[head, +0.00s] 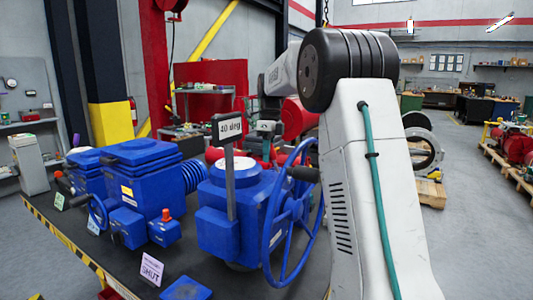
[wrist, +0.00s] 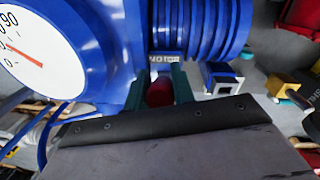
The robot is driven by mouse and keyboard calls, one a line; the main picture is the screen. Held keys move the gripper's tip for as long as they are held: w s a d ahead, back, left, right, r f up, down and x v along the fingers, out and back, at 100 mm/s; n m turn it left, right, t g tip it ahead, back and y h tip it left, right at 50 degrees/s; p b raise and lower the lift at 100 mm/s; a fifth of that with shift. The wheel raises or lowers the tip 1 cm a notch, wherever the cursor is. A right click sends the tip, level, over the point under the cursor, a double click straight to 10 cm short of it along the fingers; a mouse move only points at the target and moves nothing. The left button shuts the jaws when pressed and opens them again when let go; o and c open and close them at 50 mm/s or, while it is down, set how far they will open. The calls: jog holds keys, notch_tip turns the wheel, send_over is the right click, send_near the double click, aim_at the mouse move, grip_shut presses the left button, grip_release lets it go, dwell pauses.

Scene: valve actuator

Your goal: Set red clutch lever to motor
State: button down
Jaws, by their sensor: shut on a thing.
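The red clutch lever (wrist: 158,95) shows in the wrist view as a short red piece between the two dark green fingers of my gripper (wrist: 158,78). The fingers are shut on it. A small plate reading "MOTOR" (wrist: 166,58) is just beyond the fingertips, on the blue actuator. The lever's far end and its pivot are hidden, so I cannot tell its exact setting. In the head view the blue actuator with the large handwheel (head: 290,225) stands on the bench, under a sign reading "40 deg" (head: 229,128). I cannot make out the lever in that view.
In the wrist view a white dial with a red needle (wrist: 22,50) is at the left, and blue ribbed housing (wrist: 205,25) is close above the fingers. Other blue actuators (head: 140,175) fill the bench's left side (head: 110,262).

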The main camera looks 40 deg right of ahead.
jog(key=shift+r, duration=0.1)
jog(key=c, duration=1.2)
grip_release()
jog(key=shift+w, duration=0.1)
jog(key=shift+o, duration=0.2)
jog(key=shift+w+d+r, duration=0.1)
jog(key=shift+d+r, duration=0.1)
jog(key=shift+r, duration=1.7)
jog(key=shift+d+r, duration=0.15)
jog(key=shift+r, duration=1.75)
